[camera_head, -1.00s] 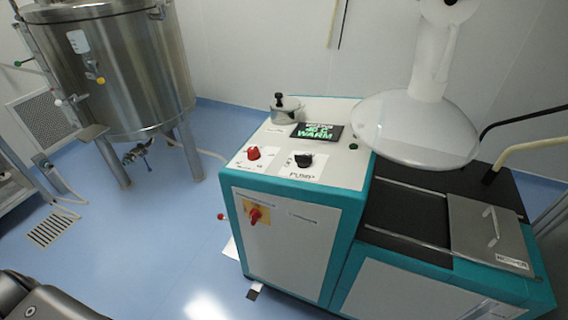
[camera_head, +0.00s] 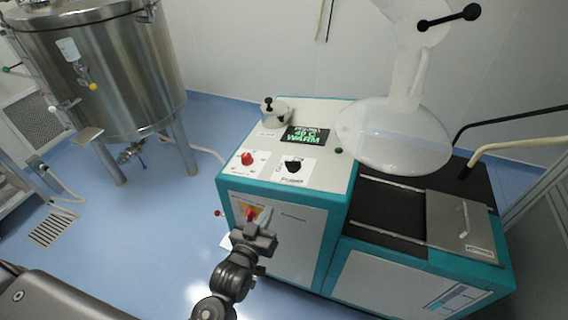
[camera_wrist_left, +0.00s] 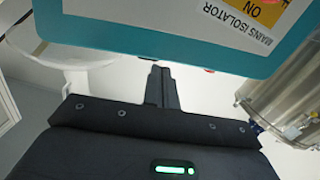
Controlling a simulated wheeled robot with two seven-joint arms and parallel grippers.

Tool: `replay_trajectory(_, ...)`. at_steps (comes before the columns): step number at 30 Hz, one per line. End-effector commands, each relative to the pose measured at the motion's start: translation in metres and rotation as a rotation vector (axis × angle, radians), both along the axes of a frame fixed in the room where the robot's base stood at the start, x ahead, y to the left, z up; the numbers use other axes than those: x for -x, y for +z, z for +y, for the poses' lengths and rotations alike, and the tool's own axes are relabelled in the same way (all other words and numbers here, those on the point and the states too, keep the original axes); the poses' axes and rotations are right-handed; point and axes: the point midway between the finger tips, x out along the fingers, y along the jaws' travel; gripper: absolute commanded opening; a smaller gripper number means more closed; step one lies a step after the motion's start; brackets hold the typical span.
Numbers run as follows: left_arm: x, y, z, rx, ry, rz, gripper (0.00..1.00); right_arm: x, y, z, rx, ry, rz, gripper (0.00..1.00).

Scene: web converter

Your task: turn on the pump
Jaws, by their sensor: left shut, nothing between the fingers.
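The black pump knob (camera_head: 294,166) sits on a white label on the sloping top panel of the teal and white machine (camera_head: 270,188). A red knob (camera_head: 247,158) is to its left on the same panel. My left gripper (camera_head: 266,217) is in front of the machine's front face, below the panel and apart from the pump knob. Its narrow fingers are shut together and empty; they also show in the left wrist view (camera_wrist_left: 160,78), near the machine's teal edge (camera_wrist_left: 170,52). It partly covers the red isolator switch (camera_head: 250,213). My right gripper is out of view.
A small lidded pot (camera_head: 274,112) and a lit display (camera_head: 306,134) are behind the knobs. A large clear bowl (camera_head: 393,135) is over the machine's right part. A steel tank (camera_head: 110,75) stands at left. The blue floor (camera_head: 140,215) between is largely clear.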

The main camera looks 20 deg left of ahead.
Motion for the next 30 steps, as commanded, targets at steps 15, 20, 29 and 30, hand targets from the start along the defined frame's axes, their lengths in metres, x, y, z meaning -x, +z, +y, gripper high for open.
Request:
replay_trajectory(15,0.001,0.039,0.001,0.036,0.009,-0.065,0.0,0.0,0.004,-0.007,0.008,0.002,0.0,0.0)
replay_trajectory(20,-0.011,0.041,0.0,0.035,0.008,-0.066,0.0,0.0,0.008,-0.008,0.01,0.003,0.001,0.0)
replay_trajectory(29,-0.069,0.042,-0.003,0.034,0.01,-0.066,0.0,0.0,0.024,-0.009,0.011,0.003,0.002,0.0)
replay_trajectory(30,-0.077,0.042,-0.003,0.035,0.01,-0.066,0.0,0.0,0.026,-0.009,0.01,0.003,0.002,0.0)
